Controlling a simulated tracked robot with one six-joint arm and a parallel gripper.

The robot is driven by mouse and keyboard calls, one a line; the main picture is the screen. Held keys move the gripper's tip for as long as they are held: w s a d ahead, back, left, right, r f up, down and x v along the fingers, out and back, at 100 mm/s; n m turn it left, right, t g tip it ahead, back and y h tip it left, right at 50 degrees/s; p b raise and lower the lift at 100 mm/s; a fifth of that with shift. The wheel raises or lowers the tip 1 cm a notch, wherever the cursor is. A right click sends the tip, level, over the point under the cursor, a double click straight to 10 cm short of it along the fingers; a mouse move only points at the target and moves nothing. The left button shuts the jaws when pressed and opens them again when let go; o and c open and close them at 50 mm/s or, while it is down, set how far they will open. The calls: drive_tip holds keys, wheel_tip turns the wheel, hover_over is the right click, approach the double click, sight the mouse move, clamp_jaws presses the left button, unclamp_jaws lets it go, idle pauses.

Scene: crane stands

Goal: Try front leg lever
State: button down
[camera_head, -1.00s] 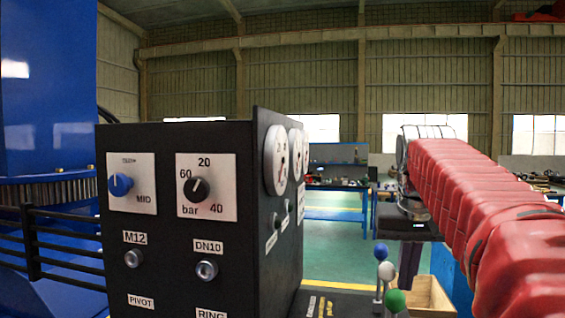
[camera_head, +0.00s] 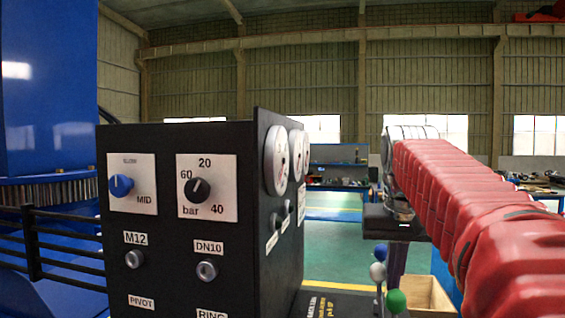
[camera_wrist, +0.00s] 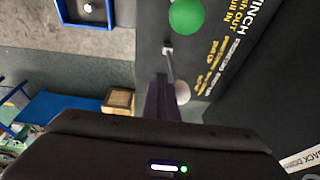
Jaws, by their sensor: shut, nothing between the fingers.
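Three levers stand beside the black control panel, with a blue knob (camera_head: 379,252), a white knob (camera_head: 378,271) and a green knob (camera_head: 396,300). The white knob is nearly in line under the blue one. My gripper (camera_head: 395,275) is shut and empty, pointing down just right of the blue and white knobs. In the wrist view my dark fingers (camera_wrist: 161,85) lie right beside the white knob (camera_wrist: 182,93), seemingly against it. The blue knob is hidden there. I cannot read which lever is the front leg one.
The black panel (camera_head: 180,260) with dials and gauges stands close on the left. A wooden crate (camera_head: 428,296) is on the floor beyond the levers. A blue workbench (camera_head: 335,198) is farther back, with open green floor before it.

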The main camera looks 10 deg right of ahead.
sight(377, 268)
drive_tip(key=shift+w+a, duration=0.2)
drive_tip(key=shift+a, duration=0.15)
drive_tip(key=shift+w+a, duration=0.25)
drive_tip(key=shift+a, duration=0.3)
drive_tip(key=shift+w+a, duration=0.25)
drive_tip(key=shift+a, duration=0.25)
drive_tip(key=shift+a+r, duration=0.1)
idle(1.0)
drive_tip(key=s+d, duration=0.3)
drive_tip(key=d, duration=0.3)
drive_tip(key=shift+d, duration=0.15)
